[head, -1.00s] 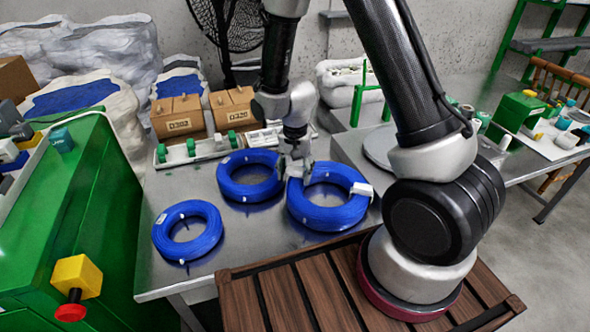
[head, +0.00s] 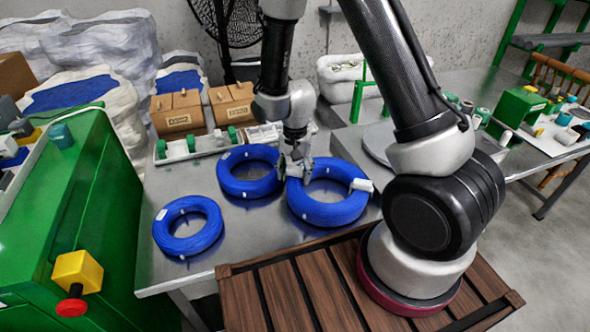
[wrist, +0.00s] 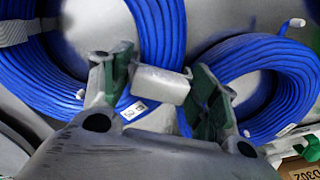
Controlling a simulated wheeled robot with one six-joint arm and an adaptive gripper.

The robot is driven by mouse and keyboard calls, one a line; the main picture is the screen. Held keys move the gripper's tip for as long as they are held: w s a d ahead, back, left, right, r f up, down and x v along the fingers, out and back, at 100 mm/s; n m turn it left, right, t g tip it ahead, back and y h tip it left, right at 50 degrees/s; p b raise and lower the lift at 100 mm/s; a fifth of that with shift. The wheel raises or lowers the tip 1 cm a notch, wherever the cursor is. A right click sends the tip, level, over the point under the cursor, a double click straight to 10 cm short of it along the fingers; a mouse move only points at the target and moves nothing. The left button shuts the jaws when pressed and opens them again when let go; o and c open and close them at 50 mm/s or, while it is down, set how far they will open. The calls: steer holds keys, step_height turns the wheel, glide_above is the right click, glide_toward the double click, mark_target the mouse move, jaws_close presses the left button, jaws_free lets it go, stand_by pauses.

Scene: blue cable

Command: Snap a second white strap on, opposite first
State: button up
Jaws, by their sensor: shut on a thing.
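The right-hand blue cable coil (head: 329,213) lies flat on the metal table. The first white strap (head: 361,185) sits on its right side; it also shows at the upper left in the wrist view (wrist: 22,31). My gripper (head: 296,170) is at the coil's opposite, left side. In the wrist view, my gripper (wrist: 160,88) has its green-padded fingers shut on a second white strap (wrist: 160,85), which lies over the coil's edge. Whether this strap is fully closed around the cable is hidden.
Two more blue coils, one close behind my gripper (head: 249,184) and one at the front left (head: 187,236), lie on the table (head: 245,240). A tray with green parts (head: 190,148) and cardboard boxes (head: 178,115) stand behind. A green machine (head: 70,215) is at the left.

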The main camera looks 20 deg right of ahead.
steer(key=shift+f, duration=0.1)
stand_by(0.5)
steer(key=o, duration=1)
steer(key=shift+c, duration=0.2)
steer(key=shift+r, duration=3.5)
